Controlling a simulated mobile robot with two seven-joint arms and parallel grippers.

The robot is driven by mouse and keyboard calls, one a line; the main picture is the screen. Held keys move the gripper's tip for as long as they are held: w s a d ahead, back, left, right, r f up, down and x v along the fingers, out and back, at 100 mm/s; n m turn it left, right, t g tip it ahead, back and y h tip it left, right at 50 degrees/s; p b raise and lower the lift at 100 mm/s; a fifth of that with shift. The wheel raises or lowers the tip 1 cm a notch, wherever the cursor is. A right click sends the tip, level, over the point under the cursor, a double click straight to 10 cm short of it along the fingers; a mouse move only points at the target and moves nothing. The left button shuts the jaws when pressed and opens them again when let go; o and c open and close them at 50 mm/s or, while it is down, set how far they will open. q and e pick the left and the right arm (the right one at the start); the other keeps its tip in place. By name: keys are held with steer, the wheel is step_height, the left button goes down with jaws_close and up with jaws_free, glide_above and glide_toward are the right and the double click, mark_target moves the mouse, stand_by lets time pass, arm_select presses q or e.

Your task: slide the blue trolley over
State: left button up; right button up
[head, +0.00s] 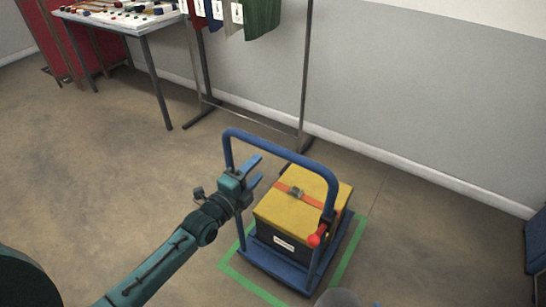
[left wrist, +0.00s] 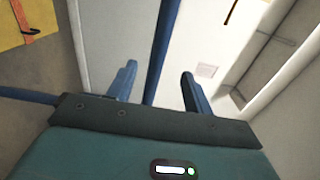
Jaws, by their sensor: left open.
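The blue trolley (head: 278,268) stands on the floor, its deck partly inside a green tape outline. Its tall blue handle (head: 285,147) is a hoop on the near side, and a red knob (head: 316,239) shows low by its right post. A dark box with a yellow lid (head: 277,211) and orange strap rides on the deck. My left gripper (head: 257,171) is open at the left part of the handle. In the left wrist view a blue bar (left wrist: 162,55) of the handle runs between the two open fingers (left wrist: 158,86), with gaps visible on both sides. My right gripper does not show.
Green tape (head: 350,254) marks the floor around the trolley. A clothes rail (head: 305,75) with hanging garments and a table (head: 143,27) with small items stand behind, against the grey wall. A blue object (head: 536,245) is at the right edge. Floor right of the trolley is clear.

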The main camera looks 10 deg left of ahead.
mark_target(272, 153)
arm_select(q)
steer(key=b+x, duration=0.2)
steer(key=x, duration=0.2)
steer(key=b+x, duration=0.2)
steer(key=x, duration=0.3)
steer(key=shift+f, duration=0.25)
steer(key=shift+w+d+r, duration=0.15)
steer(key=shift+w+d, duration=0.05)
steer(key=shift+w, duration=0.4)
steer(key=shift+c, duration=0.4)
jaws_close()
steer(key=shift+r, duration=0.1)
